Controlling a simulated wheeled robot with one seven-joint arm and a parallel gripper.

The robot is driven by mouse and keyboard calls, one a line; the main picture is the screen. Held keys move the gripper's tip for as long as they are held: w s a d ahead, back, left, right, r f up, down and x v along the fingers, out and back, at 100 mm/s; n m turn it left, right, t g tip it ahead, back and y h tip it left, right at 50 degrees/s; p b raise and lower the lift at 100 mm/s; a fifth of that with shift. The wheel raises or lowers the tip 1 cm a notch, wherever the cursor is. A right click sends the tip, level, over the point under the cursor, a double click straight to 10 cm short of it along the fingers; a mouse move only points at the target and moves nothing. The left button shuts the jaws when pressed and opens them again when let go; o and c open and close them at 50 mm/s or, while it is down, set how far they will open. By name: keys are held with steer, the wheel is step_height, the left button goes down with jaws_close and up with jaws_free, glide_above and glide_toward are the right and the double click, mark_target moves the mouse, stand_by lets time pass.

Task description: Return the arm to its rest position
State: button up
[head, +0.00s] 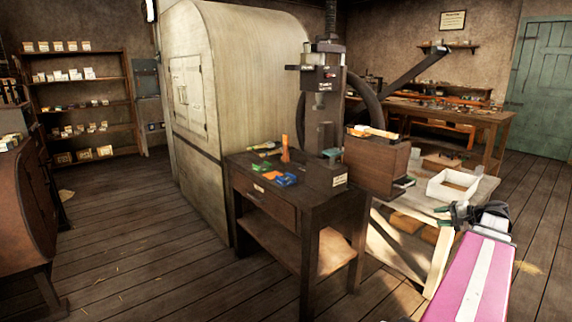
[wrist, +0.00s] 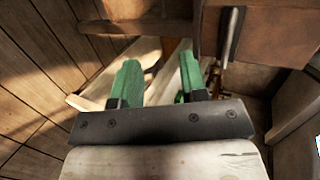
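My gripper (head: 465,212) is at the lower right of the head view, on the end of my pink and white arm, beside the front of the pale workbench. It is small and dark there. In the wrist view its two green fingers (wrist: 157,75) stand well apart, with nothing seen held between them. Pale wooden beams and plank floor lie beyond them. The handwheel press (head: 325,115) stands upright on a dark table (head: 300,200), left of my gripper and apart from it. Its dark handwheel (head: 366,105) is partly hidden behind the press.
A white open tray (head: 437,190) and a brown wooden box (head: 375,165) are close to my gripper. A blue box (head: 285,180) lies on the dark table. A large cream cabinet (head: 230,80) stands behind it. The floor at left (head: 150,240) is mostly clear.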

steer(key=s+a+f+n+g+h, duration=0.2)
steer(key=a+f, duration=0.5)
steer(key=a, duration=0.5)
steer(key=s+a+f+n+g+h, duration=0.2)
steer(key=a+f+n+g+h, duration=0.2)
steer(key=a, duration=0.9)
steer(key=s+a+f+n+g+h, duration=0.2)
steer(key=a+f+n+g+h, duration=0.1)
steer(key=a+f, duration=0.8)
steer(key=shift+s+a, duration=0.4)
steer(key=shift+a, duration=0.25)
